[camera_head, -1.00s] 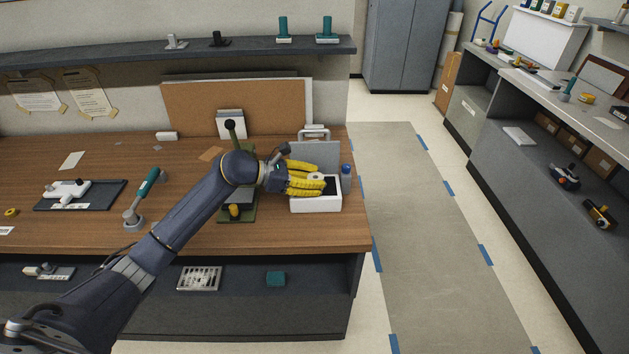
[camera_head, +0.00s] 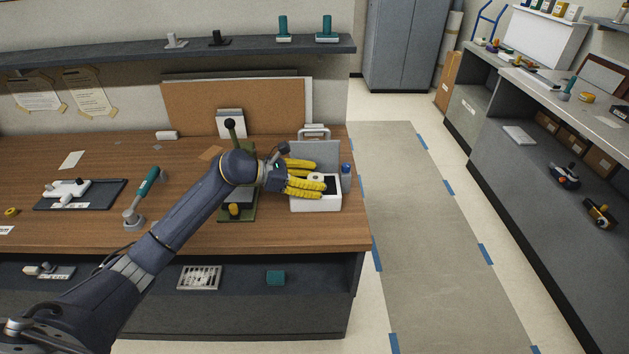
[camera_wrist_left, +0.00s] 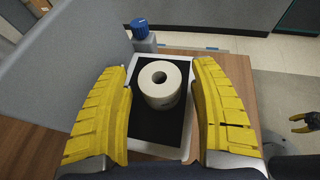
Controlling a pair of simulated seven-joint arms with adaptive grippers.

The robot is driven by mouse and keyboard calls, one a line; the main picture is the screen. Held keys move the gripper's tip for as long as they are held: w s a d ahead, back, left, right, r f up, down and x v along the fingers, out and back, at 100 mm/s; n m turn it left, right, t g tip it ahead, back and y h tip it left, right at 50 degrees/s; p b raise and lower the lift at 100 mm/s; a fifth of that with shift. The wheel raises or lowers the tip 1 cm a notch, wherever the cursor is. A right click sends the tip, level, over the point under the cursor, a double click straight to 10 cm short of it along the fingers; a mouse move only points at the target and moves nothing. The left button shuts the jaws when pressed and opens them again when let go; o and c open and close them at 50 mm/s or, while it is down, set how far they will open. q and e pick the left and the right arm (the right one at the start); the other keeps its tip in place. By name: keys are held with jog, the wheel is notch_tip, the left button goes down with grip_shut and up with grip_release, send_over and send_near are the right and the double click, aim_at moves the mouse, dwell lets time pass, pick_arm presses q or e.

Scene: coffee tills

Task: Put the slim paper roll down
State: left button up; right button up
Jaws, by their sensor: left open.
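The slim paper roll (camera_head: 316,177) is white and stands upright, its core hole facing up, on the dark floor of a white open box (camera_head: 318,206). In the left wrist view the roll (camera_wrist_left: 161,84) stands on the black surface inside the box's white rim (camera_wrist_left: 160,150). My left gripper (camera_head: 318,178) is open, with one yellow finger on each side of the roll. In the wrist view there is a visible gap between the roll and each finger (camera_wrist_left: 162,90). A small yellow-tipped claw, seemingly my right gripper (camera_wrist_left: 301,122), shows at the right edge.
A grey panel (camera_head: 318,155) stands behind the box. A green stand (camera_head: 237,210) is left of the box, beneath my arm. The floor to the right is clear.

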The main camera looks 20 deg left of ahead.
pick_arm(q)
jog(key=v, duration=1.1)
jog(key=shift+s+a, duration=0.15)
jog(key=shift+a, duration=0.15)
